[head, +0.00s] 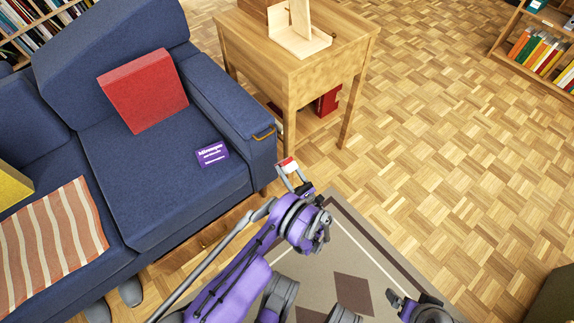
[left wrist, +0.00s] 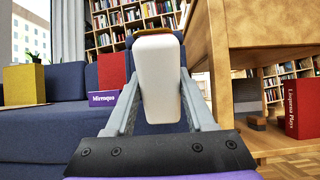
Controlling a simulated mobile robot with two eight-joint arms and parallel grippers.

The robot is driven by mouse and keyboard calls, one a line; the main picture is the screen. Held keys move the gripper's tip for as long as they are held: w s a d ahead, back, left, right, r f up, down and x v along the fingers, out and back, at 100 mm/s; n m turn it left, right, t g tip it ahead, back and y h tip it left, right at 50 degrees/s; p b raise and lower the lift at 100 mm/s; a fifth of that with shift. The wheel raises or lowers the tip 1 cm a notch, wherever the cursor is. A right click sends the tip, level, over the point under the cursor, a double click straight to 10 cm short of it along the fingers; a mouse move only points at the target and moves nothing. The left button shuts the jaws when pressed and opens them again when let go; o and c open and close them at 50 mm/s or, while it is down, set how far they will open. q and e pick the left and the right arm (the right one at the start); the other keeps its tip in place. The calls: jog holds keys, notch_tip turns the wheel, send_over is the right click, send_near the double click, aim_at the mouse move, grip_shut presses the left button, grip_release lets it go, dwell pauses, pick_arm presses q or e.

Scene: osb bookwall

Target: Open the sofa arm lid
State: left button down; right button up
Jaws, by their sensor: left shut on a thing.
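The blue sofa's right arm (head: 225,98) has a flat top that looks closed. A tan loop (head: 264,134) sits at its front end. My left gripper (head: 287,168) is just in front of and below that end, apart from the loop. Its fingers are shut on a small white thing with a red part, and the white face (left wrist: 157,80) fills the space between them in the left wrist view. An orange-brown strip (left wrist: 150,30) shows above it there; I cannot tell if that is the loop.
A wooden side table (head: 290,75) stands right of the sofa arm, with a wooden stand (head: 300,42) on it and a red thing (head: 328,101) below. Parquet floor (head: 440,130) is clear at right.

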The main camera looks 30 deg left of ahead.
pick_arm(q)
jog(key=b+x, duration=0.1)
jog(key=x, duration=0.5)
jog(key=shift+f, duration=0.1)
jog(key=r, duration=0.1)
jog(key=a+r, duration=0.1)
jog(key=r, duration=0.2)
jog(key=shift+w+a+r+b, duration=0.2)
jog(key=shift+w+b, duration=0.1)
jog(key=shift+b, duration=0.1)
